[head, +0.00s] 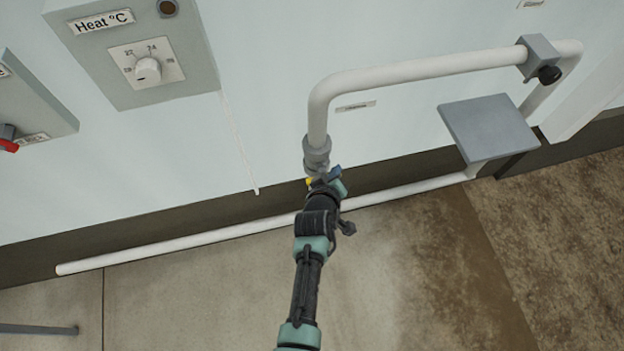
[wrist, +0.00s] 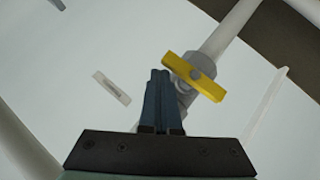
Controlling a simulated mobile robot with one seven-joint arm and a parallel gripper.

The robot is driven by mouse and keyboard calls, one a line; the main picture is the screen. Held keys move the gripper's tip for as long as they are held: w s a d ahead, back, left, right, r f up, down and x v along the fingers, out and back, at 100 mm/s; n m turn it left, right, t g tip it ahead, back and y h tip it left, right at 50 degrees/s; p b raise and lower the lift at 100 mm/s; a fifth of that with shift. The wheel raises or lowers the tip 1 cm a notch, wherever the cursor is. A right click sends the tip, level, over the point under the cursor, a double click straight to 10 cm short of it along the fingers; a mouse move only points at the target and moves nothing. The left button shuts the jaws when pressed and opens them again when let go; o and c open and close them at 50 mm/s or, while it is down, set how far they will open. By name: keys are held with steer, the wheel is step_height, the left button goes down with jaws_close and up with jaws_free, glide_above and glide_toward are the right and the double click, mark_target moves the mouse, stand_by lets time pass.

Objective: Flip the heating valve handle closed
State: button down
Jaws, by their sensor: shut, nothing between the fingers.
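The valve handle is a yellow bar (wrist: 193,76) on a grey valve body (wrist: 205,66) in the wrist view. The bar lies crosswise to the white pipe (wrist: 232,28). In the head view only a small yellow bit of the handle (head: 308,181) shows, below the grey pipe fitting (head: 316,155); my gripper hides the rest. My gripper (wrist: 160,73) is shut and empty, its blue fingers together just left of the handle's left end. Whether they touch it I cannot tell. It also shows in the head view (head: 326,174).
A white pipe (head: 420,70) bends along the wall to a clamp with a black knob (head: 549,75). A grey plate (head: 488,128) juts out at right. A heat control box (head: 140,50) is at upper left. A low pipe (head: 190,240) runs above open floor.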

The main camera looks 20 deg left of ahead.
steer(key=shift+d, duration=0.15)
stand_by(0.5)
steer(key=s+d+r+p, duration=0.4)
steer(key=s+r+p, duration=0.1)
steer(key=r, duration=0.6)
steer(key=shift+s+p, duration=0.4)
steer(key=shift+p, duration=0.05)
